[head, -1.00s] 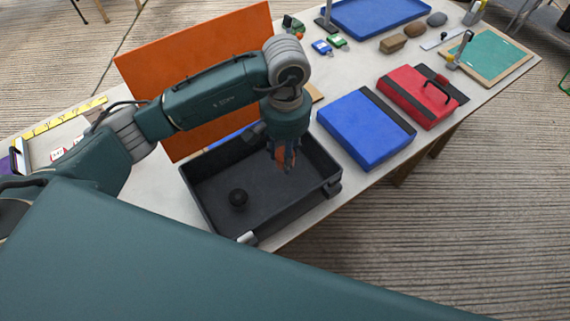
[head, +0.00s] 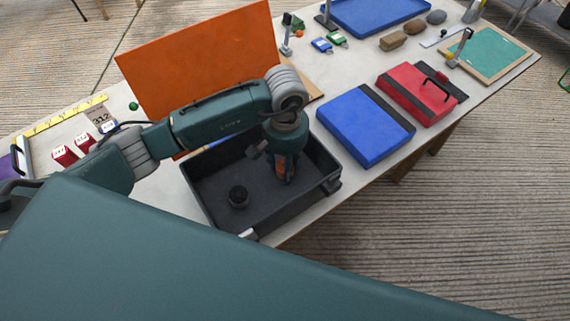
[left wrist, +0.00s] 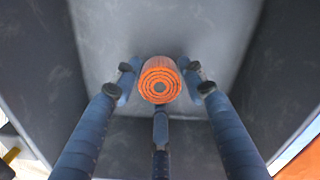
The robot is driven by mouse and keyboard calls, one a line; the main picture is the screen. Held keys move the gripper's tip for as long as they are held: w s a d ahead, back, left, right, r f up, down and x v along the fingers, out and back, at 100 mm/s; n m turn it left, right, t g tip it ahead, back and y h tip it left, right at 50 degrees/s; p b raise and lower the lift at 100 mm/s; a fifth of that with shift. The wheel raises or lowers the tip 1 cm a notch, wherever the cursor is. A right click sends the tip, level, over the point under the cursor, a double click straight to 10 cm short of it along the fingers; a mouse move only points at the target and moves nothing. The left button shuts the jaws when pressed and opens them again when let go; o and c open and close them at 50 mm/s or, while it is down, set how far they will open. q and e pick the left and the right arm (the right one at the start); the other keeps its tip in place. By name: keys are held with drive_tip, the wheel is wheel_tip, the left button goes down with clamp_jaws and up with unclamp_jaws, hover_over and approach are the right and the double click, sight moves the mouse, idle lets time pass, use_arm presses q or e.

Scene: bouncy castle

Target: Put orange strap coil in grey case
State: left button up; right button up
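The grey case (head: 215,214) is an open dark tray on the table, in the middle of the head view. The orange strap coil (left wrist: 160,80) shows end-on as orange rings in the left wrist view; a bit of it (head: 281,170) shows in the head view. My left gripper (head: 285,178) points down inside the case, its fingers closed around the coil. In the left wrist view the left gripper (left wrist: 160,78) has a finger against each side of the coil and one below it. Whether the coil touches the case floor is unclear. My right gripper is out of view.
An orange panel (head: 200,70) stands behind the case. A blue case (head: 362,128) and a red case (head: 415,95) lie to the right. The case floor around the coil looks clear.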

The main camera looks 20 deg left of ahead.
use_arm(q)
drive_tip(key=shift+o, duration=0.6)
drive_tip(key=shift+r, duration=0.1)
drive_tip(key=shift+r+p, duration=0.2)
drive_tip(key=shift+p, duration=0.15)
wheel_tip(320, 180, up, 12)
drive_tip(key=b, duration=0.3)
drive_tip(key=shift+w+f, duration=0.1)
